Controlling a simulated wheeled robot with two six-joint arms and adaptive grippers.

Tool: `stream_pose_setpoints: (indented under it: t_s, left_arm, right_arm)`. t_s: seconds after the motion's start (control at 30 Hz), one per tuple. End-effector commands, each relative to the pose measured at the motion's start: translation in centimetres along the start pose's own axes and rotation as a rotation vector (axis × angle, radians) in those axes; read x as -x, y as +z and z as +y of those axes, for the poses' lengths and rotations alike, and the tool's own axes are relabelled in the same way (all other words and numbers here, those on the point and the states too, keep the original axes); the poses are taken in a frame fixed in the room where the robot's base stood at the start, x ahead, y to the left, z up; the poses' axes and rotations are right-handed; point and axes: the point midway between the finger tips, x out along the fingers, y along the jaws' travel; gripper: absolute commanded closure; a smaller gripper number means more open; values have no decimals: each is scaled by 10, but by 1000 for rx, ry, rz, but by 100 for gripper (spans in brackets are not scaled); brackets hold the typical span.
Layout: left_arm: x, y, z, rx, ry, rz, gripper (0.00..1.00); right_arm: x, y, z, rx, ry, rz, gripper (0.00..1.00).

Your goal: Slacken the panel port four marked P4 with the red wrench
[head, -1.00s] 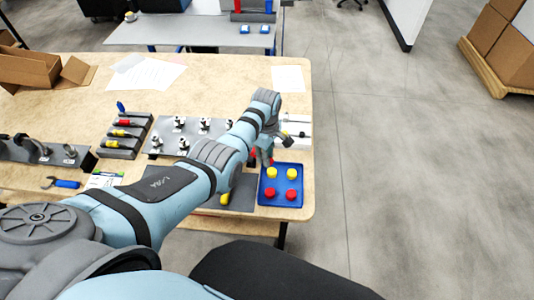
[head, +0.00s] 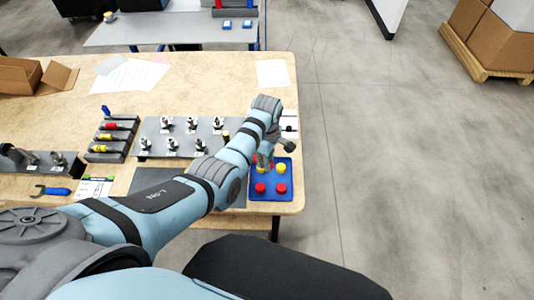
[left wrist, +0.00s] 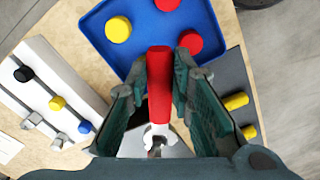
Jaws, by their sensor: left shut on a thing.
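My left gripper (head: 265,160) is over the far edge of the blue tray in the head view. In the left wrist view its two fingers (left wrist: 158,105) are closed about the red wrench (left wrist: 159,80). The wrench's red handle points up the picture and its grey open jaw shows near the palm. The port panel (head: 153,145) is a grey plate with several white-and-black fittings, left of my gripper in the head view. Its labels are too small to read, so I cannot tell which port is P4. My right gripper is not in view.
The blue tray (left wrist: 92,28) holds red and yellow round caps. A white block (left wrist: 50,75) with coloured knobs lies beside it. A screwdriver rack (head: 108,145), a blue-handled wrench (head: 52,190) and a dark mat (head: 150,180) are left of the tray. The table's right edge is close.

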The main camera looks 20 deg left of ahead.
Motion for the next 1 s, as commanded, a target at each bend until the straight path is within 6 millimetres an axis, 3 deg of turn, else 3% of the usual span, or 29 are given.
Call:
stream_pose_setpoints:
  t_s: [0.03, 0.33, 0.63, 1.0]
  left_arm:
    - [14, 2, -4, 0, 0, 0, 100]
    - [24, 9, -15, 1, 5, 0, 100]
    - [81, 9, -15, 0, 4, 0, 100]
    - [86, 9, -16, 0, 1, 0, 100]
  right_arm:
    - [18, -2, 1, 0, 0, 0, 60]
    - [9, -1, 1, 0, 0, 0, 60]
    - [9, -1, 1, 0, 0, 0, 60]
    - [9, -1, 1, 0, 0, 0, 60]
